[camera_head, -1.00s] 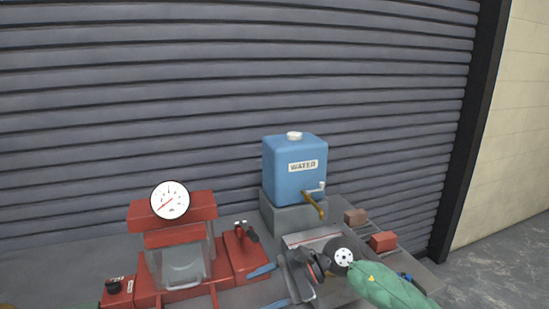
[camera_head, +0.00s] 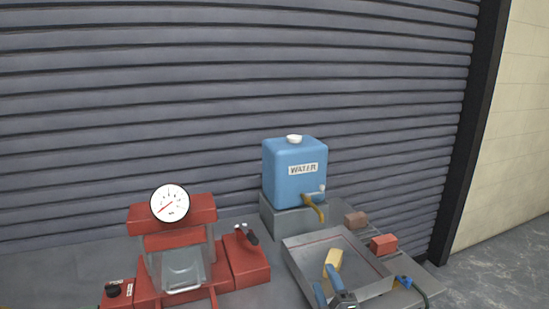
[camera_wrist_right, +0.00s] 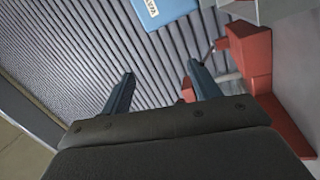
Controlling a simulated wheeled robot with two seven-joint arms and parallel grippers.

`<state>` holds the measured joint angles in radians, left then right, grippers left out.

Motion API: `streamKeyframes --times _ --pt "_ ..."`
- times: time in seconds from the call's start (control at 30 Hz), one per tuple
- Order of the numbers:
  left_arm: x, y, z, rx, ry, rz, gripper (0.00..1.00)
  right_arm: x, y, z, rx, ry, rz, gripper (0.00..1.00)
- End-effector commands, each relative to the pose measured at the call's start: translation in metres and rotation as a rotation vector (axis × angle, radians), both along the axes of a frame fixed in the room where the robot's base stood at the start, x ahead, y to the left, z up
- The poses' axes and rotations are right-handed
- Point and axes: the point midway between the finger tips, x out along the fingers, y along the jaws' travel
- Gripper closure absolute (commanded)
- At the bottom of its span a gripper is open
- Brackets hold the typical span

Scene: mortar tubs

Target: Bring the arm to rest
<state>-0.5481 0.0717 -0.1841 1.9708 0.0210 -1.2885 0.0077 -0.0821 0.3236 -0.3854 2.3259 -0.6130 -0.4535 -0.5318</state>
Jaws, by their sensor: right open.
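My right gripper (camera_head: 328,287) shows at the bottom edge of the head view, in front of the metal tray (camera_head: 298,262). Its two blue fingers are apart. In the right wrist view the gripper (camera_wrist_right: 160,72) is open, with nothing between the fingers. Most of the right arm is out of the head view. My left gripper is not in view.
A yellow block (camera_head: 334,261) shows at the tray. A blue water tank (camera_head: 294,180) with a brass tap stands behind it. A red press with a gauge (camera_head: 170,203) stands left. Reddish blocks (camera_head: 383,244) lie right. A grey shutter (camera_head: 130,100) closes the back.

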Motion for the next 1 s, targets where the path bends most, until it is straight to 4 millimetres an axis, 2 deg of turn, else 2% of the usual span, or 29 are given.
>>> streamKeyframes --times 0.03,0.17,0.27,0.4,0.5,0.7,1.0 --pt "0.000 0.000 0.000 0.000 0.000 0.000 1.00 -0.006 -0.012 -0.022 0.075 0.099 -0.038 0.38" --pt "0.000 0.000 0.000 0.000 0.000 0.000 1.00 -0.029 -0.043 -0.080 0.279 0.364 -0.148 0.38" --pt "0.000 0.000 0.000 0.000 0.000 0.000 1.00 -0.057 -0.062 -0.125 0.427 0.565 -0.240 0.38" --pt "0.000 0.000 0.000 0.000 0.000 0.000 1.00 -0.110 -0.080 -0.184 0.615 0.837 -0.378 0.38" --pt "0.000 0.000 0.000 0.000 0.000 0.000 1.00 -0.145 -0.086 -0.213 0.713 0.989 -0.464 0.38" --pt "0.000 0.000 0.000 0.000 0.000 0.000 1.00 -0.199 -0.092 -0.246 0.828 1.188 -0.585 0.38" --pt "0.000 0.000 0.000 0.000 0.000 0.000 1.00 -0.260 -0.093 -0.270 0.930 1.387 -0.719 0.38"
